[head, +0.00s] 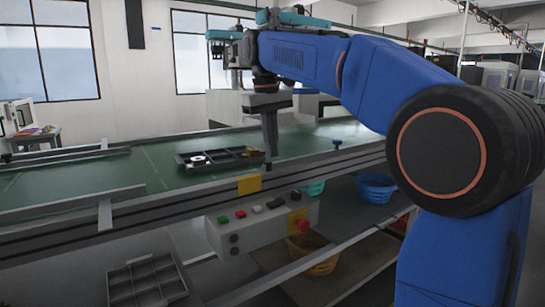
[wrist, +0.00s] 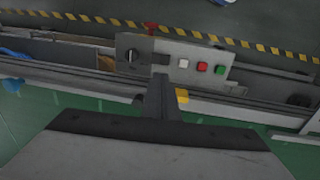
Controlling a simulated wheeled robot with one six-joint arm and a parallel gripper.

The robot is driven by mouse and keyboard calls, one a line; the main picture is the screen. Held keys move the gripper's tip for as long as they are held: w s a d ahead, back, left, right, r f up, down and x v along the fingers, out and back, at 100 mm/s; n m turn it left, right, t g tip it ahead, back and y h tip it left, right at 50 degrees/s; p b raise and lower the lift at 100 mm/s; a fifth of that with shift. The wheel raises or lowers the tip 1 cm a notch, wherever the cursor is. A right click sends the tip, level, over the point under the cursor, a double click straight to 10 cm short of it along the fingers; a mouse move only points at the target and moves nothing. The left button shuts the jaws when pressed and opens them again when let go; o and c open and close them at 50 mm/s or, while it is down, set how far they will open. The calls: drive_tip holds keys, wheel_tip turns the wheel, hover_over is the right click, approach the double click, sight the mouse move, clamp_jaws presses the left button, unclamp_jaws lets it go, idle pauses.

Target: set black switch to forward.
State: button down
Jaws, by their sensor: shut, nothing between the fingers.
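My gripper (head: 270,163) points down, shut and empty, above the conveyor's front rail near the control box (head: 262,228). It also shows in the wrist view (wrist: 160,80), its tip over the box's edge. The box's top carries a black switch (head: 275,203) and a black knob (head: 294,196) at the right end. In the wrist view the knob (wrist: 132,56) has a pale mark and shows left of the fingers. My gripper appears apart from both.
White (head: 257,209), red (head: 240,214) and green (head: 222,219) buttons share the box top; a red stop button (head: 298,222) is on its front. A yellow block (head: 249,184) sits on the rail. A dark compartment tray (head: 222,158) lies on the green belt (head: 130,172).

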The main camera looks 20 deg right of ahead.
sight(280, 200)
drive_tip(key=shift+d+r+h, duration=0.1)
drive_tip(key=shift+d+h, duration=0.15)
drive_tip(key=shift+h, duration=0.05)
drive_tip(key=f, duration=0.4)
drive_tip(key=d+f, duration=0.1)
drive_tip(key=f, duration=0.8)
drive_tip(key=shift+w+d+f, duration=0.25)
drive_tip(key=shift+d+f, duration=0.15)
